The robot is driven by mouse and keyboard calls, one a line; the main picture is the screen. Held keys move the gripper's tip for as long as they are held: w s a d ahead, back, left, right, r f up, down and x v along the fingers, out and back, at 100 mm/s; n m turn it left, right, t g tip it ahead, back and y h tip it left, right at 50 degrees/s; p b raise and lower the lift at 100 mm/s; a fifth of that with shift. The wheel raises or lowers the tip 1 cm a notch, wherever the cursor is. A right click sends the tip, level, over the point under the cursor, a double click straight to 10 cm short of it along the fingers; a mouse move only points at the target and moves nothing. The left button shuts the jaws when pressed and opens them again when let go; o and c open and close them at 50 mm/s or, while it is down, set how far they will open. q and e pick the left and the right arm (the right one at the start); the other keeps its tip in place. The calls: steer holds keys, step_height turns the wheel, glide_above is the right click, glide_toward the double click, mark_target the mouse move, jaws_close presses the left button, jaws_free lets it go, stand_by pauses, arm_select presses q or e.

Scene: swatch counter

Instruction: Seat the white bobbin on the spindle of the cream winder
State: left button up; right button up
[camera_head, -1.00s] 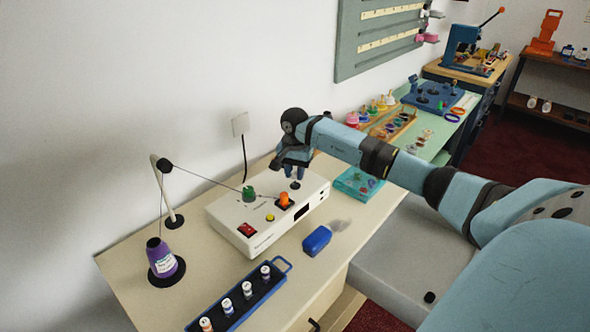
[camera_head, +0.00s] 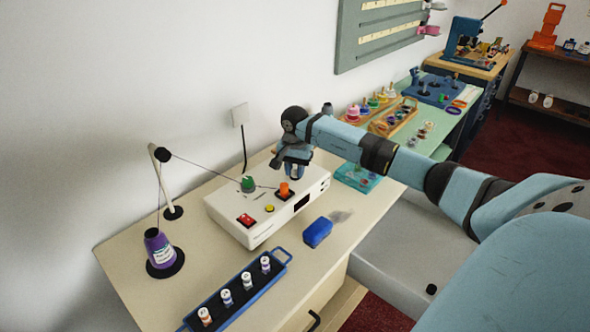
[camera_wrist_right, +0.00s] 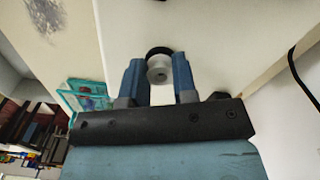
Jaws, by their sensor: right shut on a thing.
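The cream winder (camera_head: 238,220) stands on the counter, with a green knob, an orange piece, and red and yellow buttons on top. My right gripper (camera_head: 295,175) is over its far right end, fingers pointing down. In the right wrist view my right gripper (camera_wrist_right: 157,80) is shut on the white bobbin (camera_wrist_right: 160,70), end-on between the blue fingers. A black round base (camera_wrist_right: 158,52) on the winder's cream top shows just behind the bobbin. The spindle itself is hidden, so I cannot tell whether the bobbin is around it. My left gripper is out of view.
A blue rack (camera_head: 233,292) with several small bobbins lies in front of the winder. A blue block (camera_head: 317,232) sits to its right. A purple thread cone (camera_head: 160,250) stands left, its thread running across to the winder.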

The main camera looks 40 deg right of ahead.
steer(key=o, duration=1)
step_height(320, 180, up, 14)
steer(key=shift+f+b, duration=0.1)
steer(key=shift+b, duration=0.4)
